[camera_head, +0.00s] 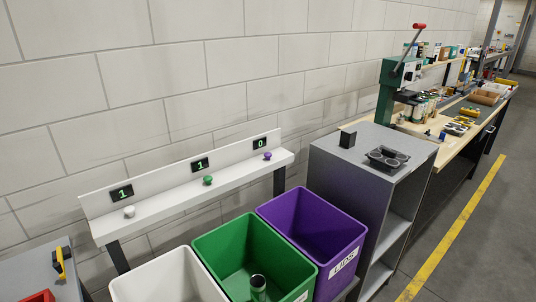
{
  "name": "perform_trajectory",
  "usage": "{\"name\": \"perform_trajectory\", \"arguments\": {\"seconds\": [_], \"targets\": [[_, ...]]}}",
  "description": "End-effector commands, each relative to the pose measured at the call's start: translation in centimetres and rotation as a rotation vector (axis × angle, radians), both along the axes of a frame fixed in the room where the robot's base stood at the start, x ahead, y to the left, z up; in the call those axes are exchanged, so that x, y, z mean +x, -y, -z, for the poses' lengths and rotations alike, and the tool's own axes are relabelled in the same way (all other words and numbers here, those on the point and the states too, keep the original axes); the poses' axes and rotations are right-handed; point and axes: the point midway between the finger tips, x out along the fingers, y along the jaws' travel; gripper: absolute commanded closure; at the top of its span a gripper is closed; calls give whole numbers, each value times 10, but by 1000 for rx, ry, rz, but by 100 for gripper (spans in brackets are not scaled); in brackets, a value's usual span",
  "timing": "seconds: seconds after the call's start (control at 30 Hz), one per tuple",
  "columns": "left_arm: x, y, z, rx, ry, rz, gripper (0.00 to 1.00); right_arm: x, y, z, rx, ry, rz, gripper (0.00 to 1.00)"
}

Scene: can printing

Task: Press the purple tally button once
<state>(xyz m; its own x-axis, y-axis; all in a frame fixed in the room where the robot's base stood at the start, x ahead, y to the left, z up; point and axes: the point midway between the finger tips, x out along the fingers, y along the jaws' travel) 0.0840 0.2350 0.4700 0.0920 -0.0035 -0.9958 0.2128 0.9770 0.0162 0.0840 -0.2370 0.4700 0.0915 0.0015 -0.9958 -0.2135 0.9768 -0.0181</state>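The purple tally button (267,156) is a small knob at the right end of a white wall shelf (165,206). The dark display (259,143) above it reads 0. A green button (208,180) stands in the middle of the shelf under a display (200,164) reading 1. A white button (129,211) stands at the left under a display (121,192) reading 1. Neither of my grippers shows in the head view, and nothing touches the purple button.
White (150,283), green (208,242) and purple (340,229) bins stand below the shelf; a can (258,284) is in the green one. A grey cabinet (350,178) with a dark tray (387,158) stands right. A workbench with a green press (388,95) lies beyond.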

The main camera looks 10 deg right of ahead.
Motion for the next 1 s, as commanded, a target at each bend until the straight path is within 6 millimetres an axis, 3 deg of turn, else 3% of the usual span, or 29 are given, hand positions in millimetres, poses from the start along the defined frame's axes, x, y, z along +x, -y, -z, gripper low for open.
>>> {"name": "perform_trajectory", "arguments": {"seconds": [0.03, 0.2, 1.0], "targets": [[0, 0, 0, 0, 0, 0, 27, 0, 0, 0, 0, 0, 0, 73], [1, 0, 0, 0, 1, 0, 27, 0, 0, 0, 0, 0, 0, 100], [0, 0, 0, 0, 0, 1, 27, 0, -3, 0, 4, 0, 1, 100]]}}
